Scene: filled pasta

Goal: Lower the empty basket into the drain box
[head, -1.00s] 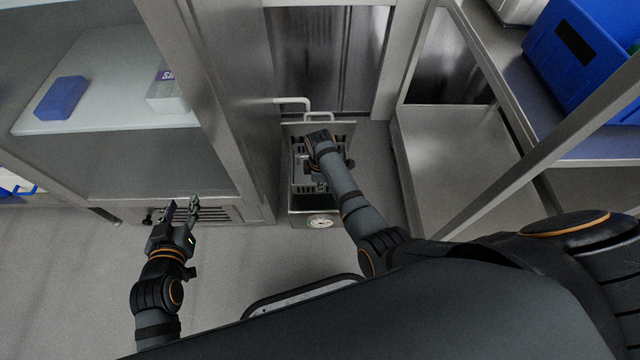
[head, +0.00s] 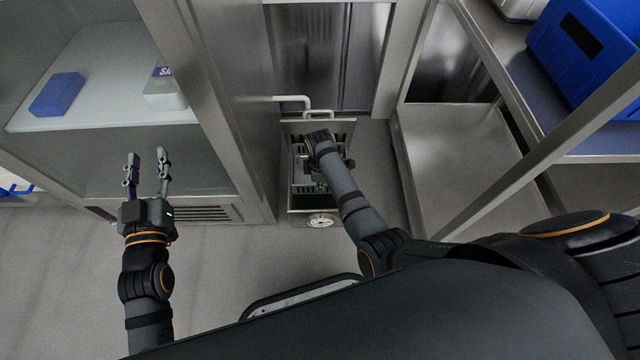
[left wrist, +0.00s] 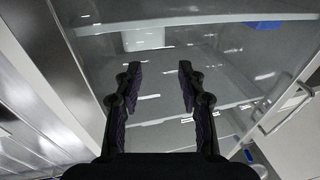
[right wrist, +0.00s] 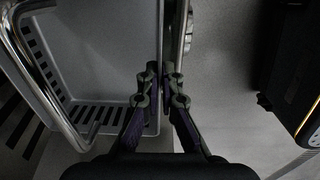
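The drain box (head: 297,219) is a narrow metal unit with a round dial on its front, standing between the cabinets. The slotted basket (head: 300,180) shows at its top, mostly behind my right arm; how deep it sits is hidden. In the right wrist view, the grey basket (right wrist: 110,50) has slots in its lower part and looks empty. My right gripper (head: 320,172) is above the box, and its fingertips (right wrist: 166,80) are closed on the basket's edge. My left gripper (head: 146,162) is open and empty before the left cabinet, its fingers apart in the left wrist view (left wrist: 157,75).
A bent pipe (head: 292,100) is beside the box. A metal shelf (head: 450,160) and a blue bin (head: 585,60) are at the right.

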